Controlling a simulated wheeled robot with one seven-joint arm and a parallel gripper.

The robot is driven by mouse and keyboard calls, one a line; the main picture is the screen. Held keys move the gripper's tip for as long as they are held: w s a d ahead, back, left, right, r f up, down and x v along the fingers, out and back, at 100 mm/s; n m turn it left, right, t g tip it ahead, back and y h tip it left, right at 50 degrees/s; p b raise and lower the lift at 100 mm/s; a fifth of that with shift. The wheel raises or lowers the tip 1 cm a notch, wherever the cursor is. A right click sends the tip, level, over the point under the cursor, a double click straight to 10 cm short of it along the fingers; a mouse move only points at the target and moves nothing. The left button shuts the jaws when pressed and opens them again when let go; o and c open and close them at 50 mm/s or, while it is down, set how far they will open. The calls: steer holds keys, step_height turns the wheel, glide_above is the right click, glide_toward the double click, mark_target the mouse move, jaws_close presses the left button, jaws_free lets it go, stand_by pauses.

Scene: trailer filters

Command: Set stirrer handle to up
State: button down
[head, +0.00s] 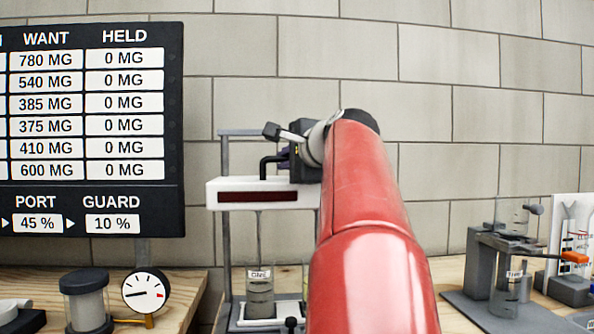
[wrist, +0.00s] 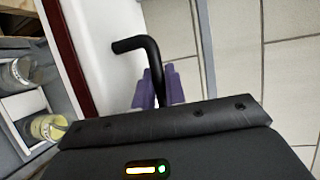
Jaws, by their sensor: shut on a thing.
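The stirrer (head: 235,190) is a white box with a dark display strip on a grey stand, seen in the head view left of my red arm. Its black bent stirrer handle (head: 267,165) sticks out at the top; in the wrist view the handle (wrist: 138,45) shows as a black rod with a sideways bend.
A labelled beaker (head: 260,296) stands under the stirrer. A black board (head: 175,120) with number rows, a pressure gauge (head: 146,292) and a grey canister (head: 88,302) are at left. Another stand (head: 480,270) with a beaker is at right. A block wall is behind.

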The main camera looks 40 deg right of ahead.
steer(key=shift+a+r, duration=0.1)
steer(key=shift+r, duration=2.65)
steer(key=shift+s, duration=0.1)
steer(key=c, duration=1.5)
jaws_free()
steer(key=shift+o, duration=0.2)
steer(key=shift+f, duration=0.1)
steer(key=shift+s, duration=0.1)
steer(key=b+v, duration=0.2)
steer(key=v, duration=0.5)
steer(key=shift+s, duration=0.25)
steer(key=shift+a, duration=0.1)
